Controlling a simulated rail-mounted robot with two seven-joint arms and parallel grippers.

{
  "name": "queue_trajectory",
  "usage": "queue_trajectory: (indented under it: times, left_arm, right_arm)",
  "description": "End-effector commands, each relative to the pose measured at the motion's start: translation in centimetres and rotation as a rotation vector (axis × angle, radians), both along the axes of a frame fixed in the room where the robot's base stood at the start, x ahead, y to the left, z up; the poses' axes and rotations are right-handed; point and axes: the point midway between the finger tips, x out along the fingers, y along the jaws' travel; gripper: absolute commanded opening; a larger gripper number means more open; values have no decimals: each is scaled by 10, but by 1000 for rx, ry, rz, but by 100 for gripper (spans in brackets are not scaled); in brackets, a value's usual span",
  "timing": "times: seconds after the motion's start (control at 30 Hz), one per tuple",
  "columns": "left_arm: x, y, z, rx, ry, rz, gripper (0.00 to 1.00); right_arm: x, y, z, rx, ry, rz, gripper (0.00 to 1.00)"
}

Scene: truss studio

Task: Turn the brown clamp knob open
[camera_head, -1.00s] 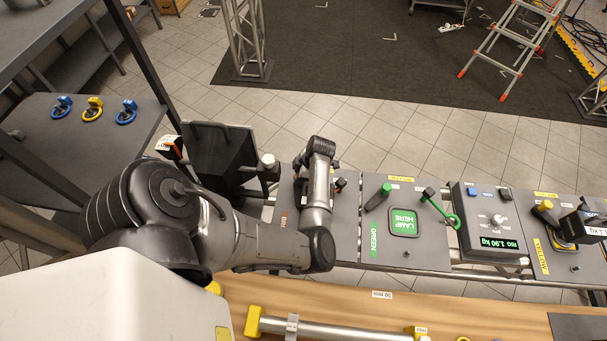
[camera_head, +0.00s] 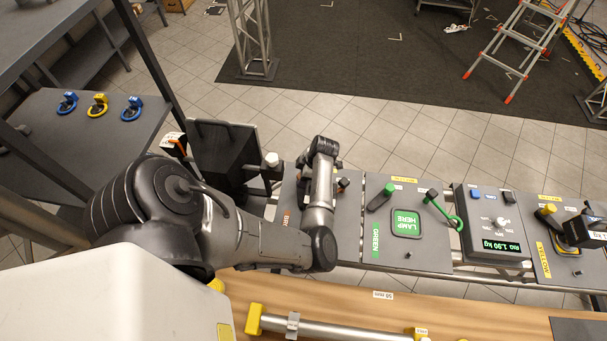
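The brown station's grey panel (camera_head: 345,235) lies mostly under my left arm, which comes in from the left. Its orange-brown label (camera_head: 286,219) shows only in part. A small dark knob-like piece (camera_head: 343,184) shows just right of my wrist; I cannot tell whether it is the brown clamp knob. The rest of the clamp is hidden. My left gripper (camera_head: 325,160) is over the panel's far part, largely hidden by its own wrist. I cannot see its fingers clearly or whether they touch anything. My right gripper is out of view.
Right of it stand the green panel (camera_head: 425,252) with a green-tipped handle (camera_head: 381,196), a scale (camera_head: 496,249) and the yellow panel (camera_head: 537,272). A dark bracket-like stand (camera_head: 222,160) is left of my wrist. A wooden bench (camera_head: 470,312) with a tube (camera_head: 345,332) lies in front.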

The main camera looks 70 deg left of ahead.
Motion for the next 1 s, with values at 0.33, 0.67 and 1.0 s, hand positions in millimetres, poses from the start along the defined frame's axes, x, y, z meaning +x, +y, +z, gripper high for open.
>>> queue_trajectory:
  times: [0.33, 0.67, 1.0]
  left_arm:
    - [17, -5, 39, 3, -4, -1, 65]
    - [39, -13, 96, 1, -4, 0, 65]
    - [49, -17, 125, 1, -1, 0, 65]
  right_arm:
    - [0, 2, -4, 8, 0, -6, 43]
    - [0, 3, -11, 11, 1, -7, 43]
    - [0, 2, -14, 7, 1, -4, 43]
